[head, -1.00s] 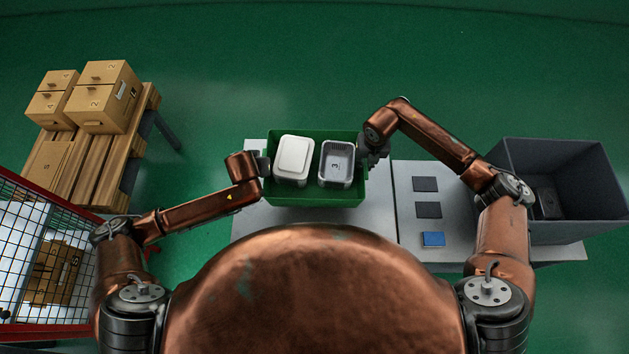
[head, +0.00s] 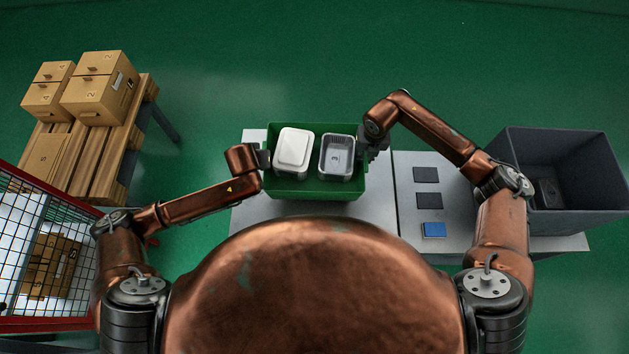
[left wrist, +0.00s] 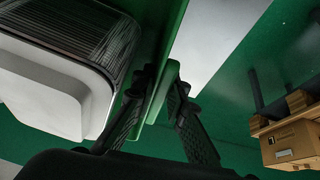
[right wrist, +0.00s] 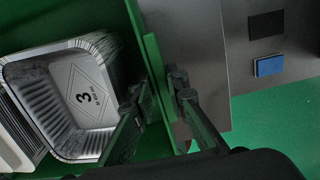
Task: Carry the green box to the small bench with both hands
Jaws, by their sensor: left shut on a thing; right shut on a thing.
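The green box (head: 312,188) is in the middle of the head view, over the grey table, with a white-lidded stack (head: 293,150) and a foil tray stack (head: 338,156) inside. My left gripper (head: 263,159) is shut on its left wall; in the left wrist view the fingers (left wrist: 158,92) pinch the green rim. My right gripper (head: 364,148) is shut on its right wall; in the right wrist view the fingers (right wrist: 160,92) straddle the rim (right wrist: 154,62). Whether the box touches the table is hard to tell. I cannot pick out the small bench for certain.
The grey table (head: 377,197) continues right with dark squares (head: 427,175), a blue block (head: 433,230) and a big grey bin (head: 570,190). Left, a wooden pallet stand (head: 108,165) carries cartons (head: 100,88). A red-framed mesh cage (head: 45,250) stands front left.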

